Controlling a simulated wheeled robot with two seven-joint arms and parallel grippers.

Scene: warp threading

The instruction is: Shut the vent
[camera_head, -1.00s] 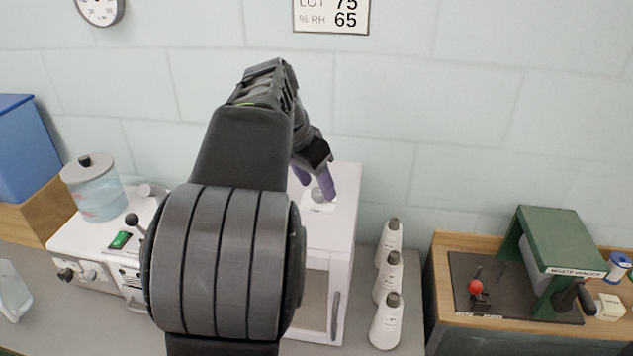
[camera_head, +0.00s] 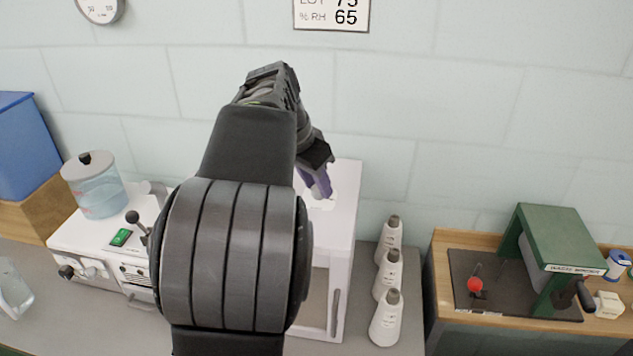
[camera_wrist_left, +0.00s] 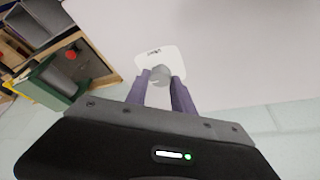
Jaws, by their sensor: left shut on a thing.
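The vent is a round grey knob (camera_wrist_left: 160,75) on a white plate (camera_wrist_left: 172,58) with small dark lettering, on top of a white cabinet (camera_head: 343,205). My left gripper (camera_head: 322,191) reaches down over the cabinet top, its purple fingers closed around the knob. In the left wrist view the fingertips (camera_wrist_left: 160,78) press on both sides of the knob. In the head view the fingers hide most of the knob, and my arm hides much of the cabinet's left side. The vent's inner position cannot be told. My right gripper is not in view.
Several white bottle-like cones (camera_head: 387,270) stand right of the cabinet. A green machine (camera_head: 560,240) with a red-knobbed lever sits on a wooden bench at right. At left are a white unit with a clear tank (camera_head: 98,195) and a blue bin (camera_head: 22,150).

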